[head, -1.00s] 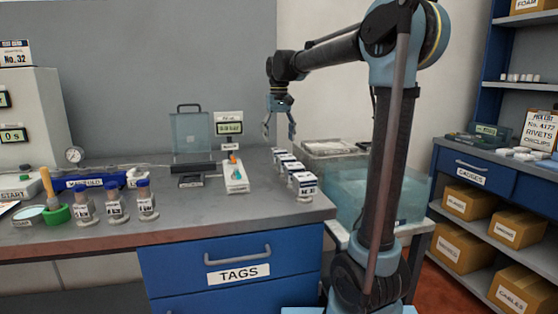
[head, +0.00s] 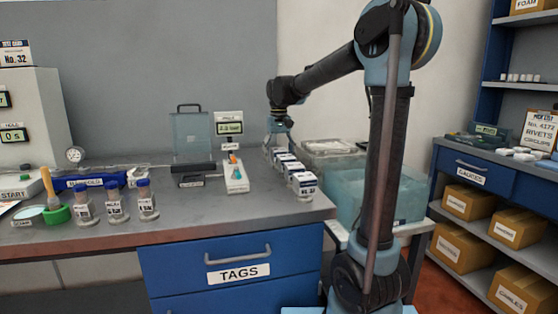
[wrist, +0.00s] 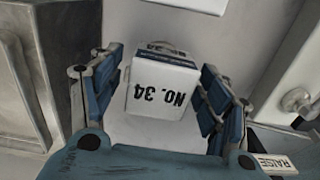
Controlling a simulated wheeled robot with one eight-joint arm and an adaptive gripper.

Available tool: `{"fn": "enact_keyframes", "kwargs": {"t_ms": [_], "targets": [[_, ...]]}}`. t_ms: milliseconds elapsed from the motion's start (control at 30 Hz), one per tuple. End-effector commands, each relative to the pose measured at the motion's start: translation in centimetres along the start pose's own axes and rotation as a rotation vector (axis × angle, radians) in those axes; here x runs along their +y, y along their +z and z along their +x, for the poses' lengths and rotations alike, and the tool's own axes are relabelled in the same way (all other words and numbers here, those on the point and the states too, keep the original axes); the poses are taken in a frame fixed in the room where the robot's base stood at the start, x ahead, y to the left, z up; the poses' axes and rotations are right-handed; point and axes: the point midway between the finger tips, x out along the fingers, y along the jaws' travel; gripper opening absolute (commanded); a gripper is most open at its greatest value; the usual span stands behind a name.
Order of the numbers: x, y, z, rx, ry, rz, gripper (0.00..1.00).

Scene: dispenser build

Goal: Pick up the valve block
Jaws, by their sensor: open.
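In the wrist view, a white block (wrist: 160,95) with a dark upside-down "NO. 34" label sits between the two spread fingers of my gripper (wrist: 155,80). A gap shows between the block and each finger. In the head view, my gripper (head: 279,138) hangs low over the far end of a row of several small white blocks with dark labels. The nearest block (head: 305,186) in that row stands clear by the bench's right edge. The far block is mostly hidden by the gripper and the blocks in front, and I cannot read its label there.
A white unit (head: 236,176) with a small display stands left of the row, close to it. A teal transparent bin (head: 372,196) is right of the bench edge. Several blue-capped jars (head: 117,205) stand at the left. The bench (head: 215,215) in front is clear.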

Motion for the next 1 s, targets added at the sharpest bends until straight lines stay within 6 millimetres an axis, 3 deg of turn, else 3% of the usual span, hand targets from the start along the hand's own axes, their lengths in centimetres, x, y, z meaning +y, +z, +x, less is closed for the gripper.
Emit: {"fn": "enact_keyframes", "kwargs": {"t_ms": [67,333,667,1000], "targets": [[0.0,0.0,0.0,0.0,0.0,0.0,0.65],[0.0,0.0,0.0,0.0,0.0,0.0,0.04],[0.0,0.0,-0.4,0.0,0.0,0.0,0.03],[0.1,0.1,-5.4,0.0,0.0,0.001,0.03]]}}
